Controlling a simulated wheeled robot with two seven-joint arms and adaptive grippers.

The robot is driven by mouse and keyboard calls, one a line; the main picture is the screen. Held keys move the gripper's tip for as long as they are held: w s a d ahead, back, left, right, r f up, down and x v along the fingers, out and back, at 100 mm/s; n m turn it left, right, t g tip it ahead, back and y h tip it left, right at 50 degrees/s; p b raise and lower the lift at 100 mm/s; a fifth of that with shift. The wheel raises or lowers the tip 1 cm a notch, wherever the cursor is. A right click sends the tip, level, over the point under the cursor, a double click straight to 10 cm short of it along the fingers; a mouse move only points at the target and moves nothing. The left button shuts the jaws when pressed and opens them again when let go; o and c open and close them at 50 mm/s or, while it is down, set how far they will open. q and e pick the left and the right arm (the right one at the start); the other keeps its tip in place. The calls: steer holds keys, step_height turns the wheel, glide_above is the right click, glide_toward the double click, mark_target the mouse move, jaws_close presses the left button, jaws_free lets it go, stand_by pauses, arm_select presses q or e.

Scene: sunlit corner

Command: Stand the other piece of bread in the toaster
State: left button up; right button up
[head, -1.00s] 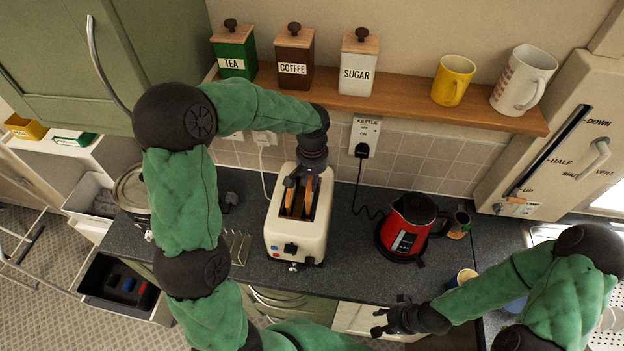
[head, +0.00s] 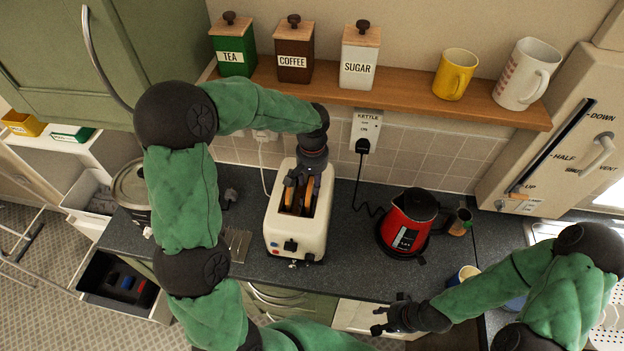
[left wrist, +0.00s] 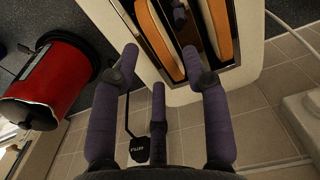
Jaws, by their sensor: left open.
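The cream toaster (head: 296,232) stands on the dark counter with its two slots facing up. One piece of bread (head: 287,198) stands in the left slot and another piece of bread (head: 308,203) stands in the right slot. Both pieces also show as orange-brown slabs in the left wrist view (left wrist: 160,42), (left wrist: 222,32). My left gripper (head: 301,183) is over the back end of the toaster, fingers pointing down. In the left wrist view its fingers (left wrist: 160,65) are spread and hold nothing.
A red kettle (head: 408,224) stands right of the toaster, with its cord running to a wall socket (head: 366,132). Above, a wooden shelf (head: 400,92) holds canisters and mugs. A metal rack (head: 238,243) is left of the toaster. Counter between toaster and kettle is mostly clear.

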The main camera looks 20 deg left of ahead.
arm_select(q)
steer(key=shift+r, duration=0.1)
step_height(320, 180, up, 12)
stand_by(0.5)
stand_by(0.5)
